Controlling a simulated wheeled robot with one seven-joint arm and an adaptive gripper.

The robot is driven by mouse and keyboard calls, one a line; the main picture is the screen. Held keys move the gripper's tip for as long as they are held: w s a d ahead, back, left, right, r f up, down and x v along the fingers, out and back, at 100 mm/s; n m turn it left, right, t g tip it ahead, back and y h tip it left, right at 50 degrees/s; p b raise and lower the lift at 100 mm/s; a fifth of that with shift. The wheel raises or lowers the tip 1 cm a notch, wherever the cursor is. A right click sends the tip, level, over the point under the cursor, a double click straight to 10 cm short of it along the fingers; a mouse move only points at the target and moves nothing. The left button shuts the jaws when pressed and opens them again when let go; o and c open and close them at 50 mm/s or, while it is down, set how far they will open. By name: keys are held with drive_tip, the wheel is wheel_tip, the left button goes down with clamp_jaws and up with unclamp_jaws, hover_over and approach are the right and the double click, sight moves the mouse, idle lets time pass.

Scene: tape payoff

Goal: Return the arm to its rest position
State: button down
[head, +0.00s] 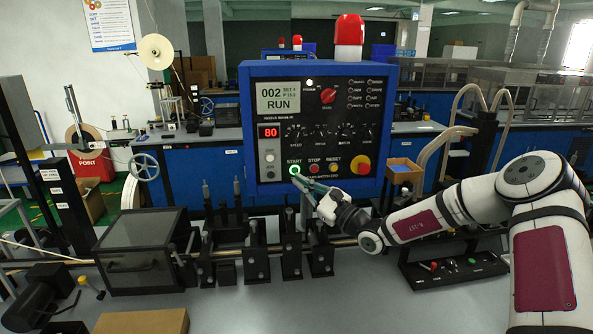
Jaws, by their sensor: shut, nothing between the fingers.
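My gripper (298,180) is shut and empty. Its fingertips are at the lit green START button (294,170) on the blue control panel (320,100); I cannot tell whether they touch it. My white arm (470,205) with dark red covers reaches in from the right, bent at the elbow. The panel's display (278,97) reads 002 RUN, and a red readout (269,132) shows 80. A red STOP button (314,169), a yellow RESET button (331,164) and a large red knob (360,164) sit right of START.
Below the panel, black brackets (290,255) stand along a metal rod. A dark lidded box (145,255) stands at left. A small button box (455,268) and curved pale hoses (445,140) lie near my arm. The front grey tabletop (330,305) is mostly clear.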

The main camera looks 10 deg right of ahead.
drive_tip(key=shift+w+f, duration=0.1)
idle(0.4)
drive_tip(key=s+a+r+n+g+y, duration=0.2)
drive_tip(key=s+a+n+g, duration=0.6)
drive_tip(key=a+n+g, duration=0.15)
drive_tip(key=s+a+n+g+h+b, duration=0.25)
drive_tip(key=s+n+g+h, duration=0.35)
drive_tip(key=s, duration=0.7)
drive_tip(key=s+d+r+n+t+h, duration=0.1)
drive_tip(key=s+d+n+h, duration=0.1)
drive_tip(key=s+d, duration=0.3)
drive_tip(key=s+d+r+n+t+h, duration=0.2)
drive_tip(key=s+d+h, duration=0.3)
drive_tip(key=s, duration=0.3)
drive_tip(key=s+d+r+n+t+h+b, duration=0.1)
drive_tip(key=s+d+r+n+t+h, duration=0.1)
drive_tip(key=s+d, duration=0.5)
drive_tip(key=shift+d+n+h, duration=0.15)
drive_tip(key=shift+n+h, duration=0.2)
drive_tip(key=shift+h, duration=0.35)
